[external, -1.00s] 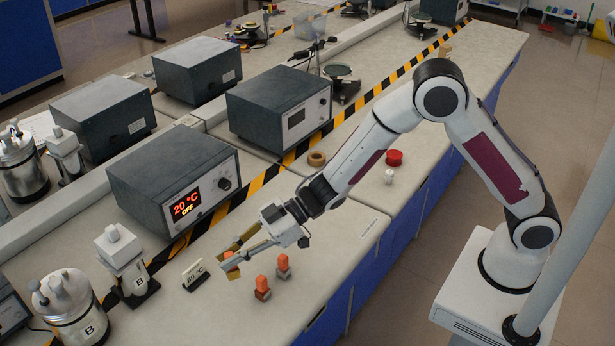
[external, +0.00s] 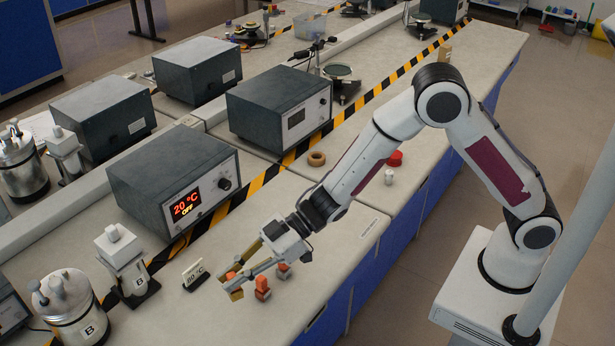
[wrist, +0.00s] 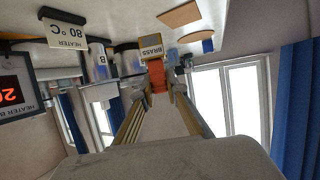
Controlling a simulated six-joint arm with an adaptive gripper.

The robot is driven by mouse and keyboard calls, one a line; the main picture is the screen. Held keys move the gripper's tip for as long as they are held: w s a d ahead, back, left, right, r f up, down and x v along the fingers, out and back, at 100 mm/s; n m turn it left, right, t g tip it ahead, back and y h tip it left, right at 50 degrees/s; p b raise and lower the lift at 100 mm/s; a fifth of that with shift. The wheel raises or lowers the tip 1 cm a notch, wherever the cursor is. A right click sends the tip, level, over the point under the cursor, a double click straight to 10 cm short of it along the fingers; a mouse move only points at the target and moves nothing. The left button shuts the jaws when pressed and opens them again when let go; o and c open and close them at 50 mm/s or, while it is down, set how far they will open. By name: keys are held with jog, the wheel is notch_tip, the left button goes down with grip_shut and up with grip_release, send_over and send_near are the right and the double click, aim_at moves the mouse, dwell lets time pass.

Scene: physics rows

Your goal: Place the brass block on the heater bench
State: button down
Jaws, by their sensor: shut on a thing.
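My gripper (external: 234,286) is low over the near bench top and shut on a small orange-topped block (wrist: 158,76). In the wrist view, which looks upside down, a tag reading BRASS (wrist: 151,48) sits at this block, between the fingertips. In the external view the fingers partly hide it. Two similar orange-topped blocks, one nearer (external: 262,284) and one farther (external: 283,268), stand just right of the fingertips. I cannot tell if the held block touches the bench. The heater box (external: 174,187) reads 20 °C, OFF. The 80 °C heater sign (external: 195,275) stands left of my gripper.
A white stand marked B (external: 127,265) and a metal canister marked B (external: 70,305) stand at left. A striped tape line (external: 262,182) crosses the bench (external: 330,262). A tan ring (external: 317,158) and a red knob (external: 395,158) lie farther back.

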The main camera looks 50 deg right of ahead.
aim_at(236, 293)
jog(key=shift+f, duration=2.85)
jog(key=shift+f, duration=0.1)
jog(key=shift+f, duration=1.75)
jog(key=shift+f, duration=0.1)
jog(key=c, duration=2)
grip_release()
jog(key=shift+f, duration=0.1)
jog(key=shift+r, duration=0.2)
jog(key=shift+v, duration=6)
